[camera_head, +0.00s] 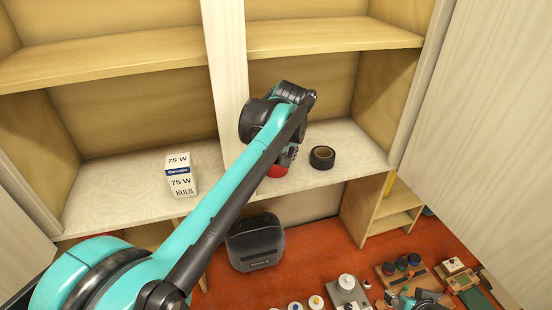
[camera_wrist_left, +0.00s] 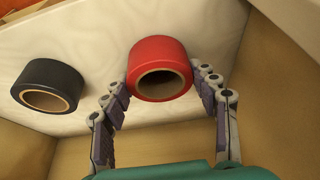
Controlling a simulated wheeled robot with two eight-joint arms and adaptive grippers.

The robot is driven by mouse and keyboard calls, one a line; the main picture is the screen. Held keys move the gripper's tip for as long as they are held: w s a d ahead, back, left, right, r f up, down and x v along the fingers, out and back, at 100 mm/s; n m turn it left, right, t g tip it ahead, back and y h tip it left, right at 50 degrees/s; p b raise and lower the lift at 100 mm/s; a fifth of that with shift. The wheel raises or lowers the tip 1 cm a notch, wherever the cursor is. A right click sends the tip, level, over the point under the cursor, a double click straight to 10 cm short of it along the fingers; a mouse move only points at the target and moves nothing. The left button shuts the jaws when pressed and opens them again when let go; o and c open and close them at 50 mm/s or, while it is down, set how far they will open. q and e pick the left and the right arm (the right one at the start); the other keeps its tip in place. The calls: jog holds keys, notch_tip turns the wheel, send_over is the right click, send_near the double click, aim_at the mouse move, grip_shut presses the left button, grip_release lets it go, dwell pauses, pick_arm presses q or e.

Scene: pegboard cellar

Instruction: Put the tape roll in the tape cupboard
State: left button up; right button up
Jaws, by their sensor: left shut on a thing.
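A red tape roll (camera_wrist_left: 160,68) sits between the two fingers of my left gripper (camera_wrist_left: 162,88) in the left wrist view. The left gripper (camera_head: 288,152) is shut on it. In the head view my wrist hides most of the gripper, and only a bit of the red roll (camera_head: 277,171) shows below it. The roll is at the pale shelf board (camera_head: 345,175) of the cupboard's right compartment; I cannot tell if it touches the board. A black tape roll (camera_head: 322,157) lies on that board just right of the gripper, also seen in the left wrist view (camera_wrist_left: 49,85).
A white 75 W bulb box (camera_head: 180,175) stands in the left compartment, past the upright divider (camera_head: 226,60). An upper shelf (camera_head: 330,37) runs above. A white door panel (camera_head: 480,120) stands at the right. A dark case (camera_head: 255,242) and small items are below.

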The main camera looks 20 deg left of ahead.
pick_arm(q)
jog(key=shift+s+f, duration=0.1)
jog(key=o, duration=1.2)
jog(key=shift+d, duration=0.1)
jog(key=shift+r, duration=0.25)
jog(key=b+v, duration=0.1)
jog(key=v, duration=1)
jog(key=shift+s+r, duration=0.1)
jog(key=shift+r, duration=0.3)
